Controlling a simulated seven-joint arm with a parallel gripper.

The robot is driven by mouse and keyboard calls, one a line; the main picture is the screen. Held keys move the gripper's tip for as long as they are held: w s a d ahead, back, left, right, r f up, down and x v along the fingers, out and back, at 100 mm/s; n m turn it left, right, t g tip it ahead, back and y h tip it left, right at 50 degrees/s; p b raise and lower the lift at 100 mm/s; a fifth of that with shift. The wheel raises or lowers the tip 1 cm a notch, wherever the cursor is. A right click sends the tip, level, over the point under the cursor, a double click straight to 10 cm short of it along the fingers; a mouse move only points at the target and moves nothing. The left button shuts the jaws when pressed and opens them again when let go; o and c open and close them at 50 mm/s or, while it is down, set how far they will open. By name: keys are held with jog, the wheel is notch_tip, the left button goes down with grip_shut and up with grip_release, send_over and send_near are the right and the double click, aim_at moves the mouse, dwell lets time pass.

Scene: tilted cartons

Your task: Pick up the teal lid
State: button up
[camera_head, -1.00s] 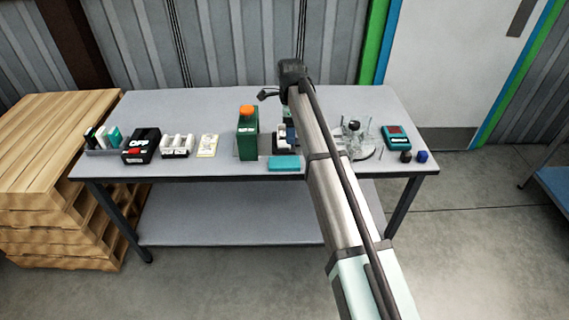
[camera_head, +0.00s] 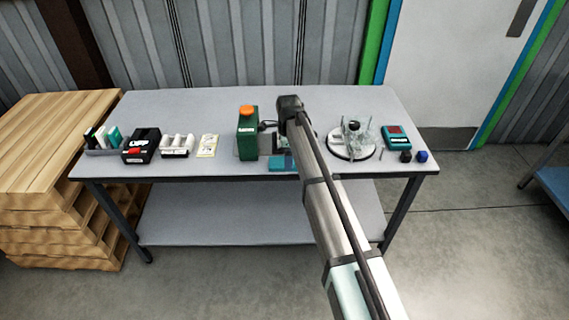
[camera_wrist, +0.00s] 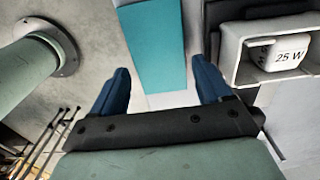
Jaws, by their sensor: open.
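The teal lid (camera_head: 279,162) is a flat rectangle lying at the front edge of the grey table, partly covered by my arm in the head view. In the wrist view the teal lid (camera_wrist: 151,45) lies beyond the fingertips, roughly centred between them. My gripper (camera_wrist: 160,82) is open, its two blue fingers apart with nothing between them. In the head view my arm hides the jaws. The gap in depth between fingertips and lid is hard to tell.
A light grey open container (camera_wrist: 233,55) holding a white box marked 25 W stands right of the lid in the wrist view.

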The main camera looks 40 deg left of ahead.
jog(key=shift+f, duration=0.95)
jog(key=shift+c, duration=0.3)
jog(key=c, duration=0.5)
